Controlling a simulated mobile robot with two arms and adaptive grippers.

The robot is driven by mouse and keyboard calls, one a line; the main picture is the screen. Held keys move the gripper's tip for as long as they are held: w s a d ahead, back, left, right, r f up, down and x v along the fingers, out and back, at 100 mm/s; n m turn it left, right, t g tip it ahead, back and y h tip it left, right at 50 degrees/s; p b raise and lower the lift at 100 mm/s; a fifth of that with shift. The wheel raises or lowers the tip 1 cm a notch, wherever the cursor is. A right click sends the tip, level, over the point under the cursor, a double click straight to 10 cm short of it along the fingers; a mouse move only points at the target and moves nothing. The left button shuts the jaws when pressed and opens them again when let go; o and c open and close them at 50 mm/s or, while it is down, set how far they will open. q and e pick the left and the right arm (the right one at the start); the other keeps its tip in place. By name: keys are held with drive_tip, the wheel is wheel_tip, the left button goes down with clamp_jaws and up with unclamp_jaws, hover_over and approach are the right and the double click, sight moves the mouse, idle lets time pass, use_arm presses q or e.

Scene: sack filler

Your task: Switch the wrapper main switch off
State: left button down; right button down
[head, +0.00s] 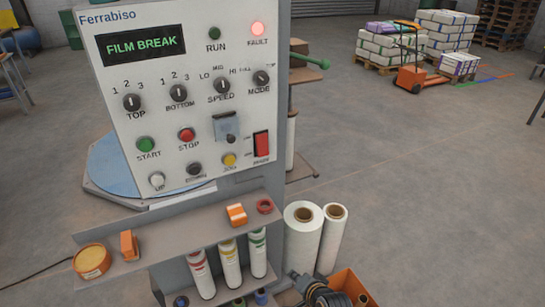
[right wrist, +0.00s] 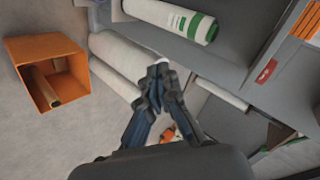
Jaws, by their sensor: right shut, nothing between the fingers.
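The wrapper's control panel (head: 190,100) faces me in the head view. A red rocker switch (head: 262,145) sits at its lower right, with small labels beside and under it too small to read; it looks like the main switch. Its position is hard to tell. The display (head: 142,46) reads FILM BREAK, and the red FAULT lamp (head: 257,28) glows. My right gripper (head: 320,291) is low at the bottom edge, below and right of the switch and apart from the panel. In the right wrist view its fingers (right wrist: 160,72) are closed together and empty. My left gripper is out of view.
A shelf (head: 180,240) juts out below the panel, with tape (head: 92,261) and several tubes. White film rolls (head: 303,235) stand right of it, near my right gripper. An orange bin (right wrist: 77,92) is close by. Floor farther right is clear up to a pallet jack (head: 412,76).

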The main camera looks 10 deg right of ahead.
drive_tip(key=w+r+m+t+y, duration=0.1)
drive_tip(key=w+r+m+t, duration=0.1)
drive_tip(key=r, duration=1.4)
drive_tip(key=w+r+m+t+p, duration=0.1)
drive_tip(key=w+r+m+t, duration=0.2)
drive_tip(key=r, duration=1.3)
drive_tip(key=shift+r+m+t+y, duration=0.25)
drive_tip(key=shift+m+t+y, duration=0.05)
drive_tip(key=shift+y, duration=0.1)
drive_tip(key=shift+w, duration=0.15)
drive_tip(key=p, duration=0.3)
approach(262, 145)
drive_tip(key=w+f, duration=0.4)
drive_tip(key=w, duration=0.1)
drive_tip(key=shift+w+a+f, duration=0.15)
drive_tip(key=shift+w+f, duration=0.25)
drive_tip(key=shift+w, duration=0.35)
